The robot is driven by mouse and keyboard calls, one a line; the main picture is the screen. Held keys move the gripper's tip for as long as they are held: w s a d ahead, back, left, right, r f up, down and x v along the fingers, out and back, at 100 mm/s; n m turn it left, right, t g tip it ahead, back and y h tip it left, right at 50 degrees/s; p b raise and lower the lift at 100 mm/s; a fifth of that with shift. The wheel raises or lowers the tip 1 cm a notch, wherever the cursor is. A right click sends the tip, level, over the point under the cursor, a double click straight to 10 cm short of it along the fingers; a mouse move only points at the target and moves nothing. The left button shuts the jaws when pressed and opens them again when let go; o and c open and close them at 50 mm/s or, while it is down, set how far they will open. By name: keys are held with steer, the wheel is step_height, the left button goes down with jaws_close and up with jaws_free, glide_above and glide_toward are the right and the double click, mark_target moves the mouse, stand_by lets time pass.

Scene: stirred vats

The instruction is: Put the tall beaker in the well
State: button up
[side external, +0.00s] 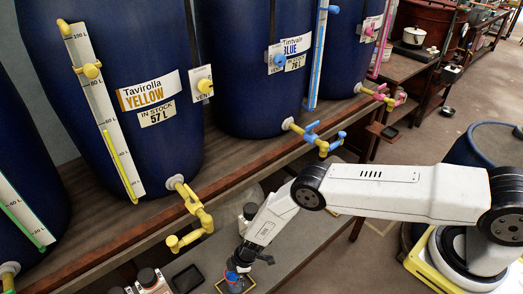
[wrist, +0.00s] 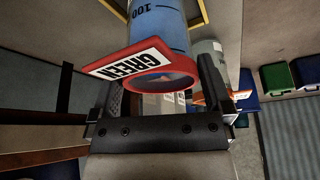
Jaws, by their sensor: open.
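A blue beaker (wrist: 158,30) with a red rim, a "GREEN" tag and a "100" mark shows in the wrist view. In the side view its top (side external: 231,277) is just below my gripper (side external: 240,262), partly hidden by it. It appears to stand at a yellow-edged square (side external: 247,285), which I take as the well; its base is hidden. My gripper (wrist: 155,100) is open, with one finger on each side of the beaker's rim. Contact is not clear. A greyish vessel with an orange rim (wrist: 222,97) shows beyond the right finger; I cannot tell which is taller.
Another dark yellow-edged square (side external: 187,279) lies left on the lower shelf. Black-capped containers (side external: 149,279) stand beside it. Above are large blue vats with a yellow tap (side external: 194,208) and a blue tap (side external: 322,140) jutting out near my arm. Green and blue bins (wrist: 276,76) show right.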

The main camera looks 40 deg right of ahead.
steer(key=shift+r, duration=0.15)
steer(key=v, duration=1.2)
stand_by(0.4)
stand_by(0.4)
steer(key=shift+w, duration=0.1)
